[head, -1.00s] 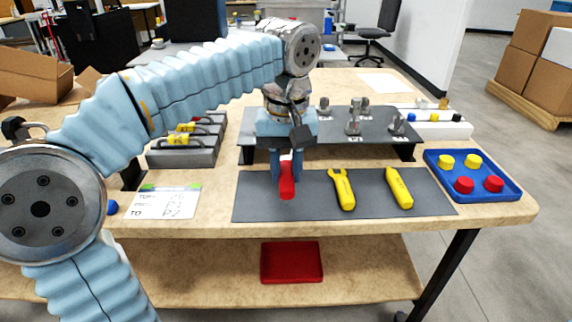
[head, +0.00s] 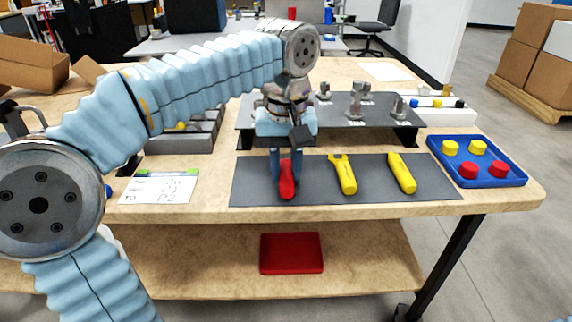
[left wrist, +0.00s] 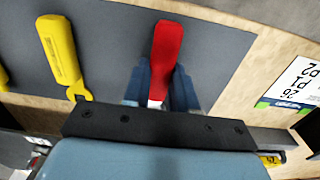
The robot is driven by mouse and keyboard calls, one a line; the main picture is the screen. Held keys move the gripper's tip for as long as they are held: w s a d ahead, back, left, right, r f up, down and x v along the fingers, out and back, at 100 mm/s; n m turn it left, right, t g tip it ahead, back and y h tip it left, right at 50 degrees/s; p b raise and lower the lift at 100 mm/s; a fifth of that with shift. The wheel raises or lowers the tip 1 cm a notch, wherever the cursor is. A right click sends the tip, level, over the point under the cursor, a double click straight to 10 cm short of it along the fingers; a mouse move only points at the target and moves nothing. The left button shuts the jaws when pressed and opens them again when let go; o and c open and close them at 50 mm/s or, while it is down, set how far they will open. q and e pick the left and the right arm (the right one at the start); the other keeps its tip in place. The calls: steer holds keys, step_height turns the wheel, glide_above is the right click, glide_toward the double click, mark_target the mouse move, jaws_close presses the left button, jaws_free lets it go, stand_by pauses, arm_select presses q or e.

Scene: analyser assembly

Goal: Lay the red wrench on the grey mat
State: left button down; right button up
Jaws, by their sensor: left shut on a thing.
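The red wrench (head: 287,181) is held upright in the head view, with its red handle toward the front edge of the grey mat (head: 318,192). My left gripper (head: 286,168) is shut on the wrench, over the left part of the mat. In the left wrist view the red handle (left wrist: 166,50) sticks out beyond the gripper's blue fingers (left wrist: 160,85), over the mat (left wrist: 110,45). I cannot tell whether the wrench touches the mat. My right gripper is not in view.
A yellow wrench (head: 344,175) and another yellow-handled tool (head: 402,174) lie on the mat to the right. A blue tray (head: 508,180) holds red and yellow pieces. A dark raised rack (head: 320,124) stands behind. A white card (head: 160,188) lies left of the mat.

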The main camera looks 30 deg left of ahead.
arm_select(q)
steer(key=shift+f, duration=0.3)
steer(key=c, duration=0.8)
jaws_free()
step_height(320, 180, up, 14)
steer(key=p, duration=0.3)
steer(key=shift+s+f+p, duration=0.1)
steer(key=shift+p, duration=0.25)
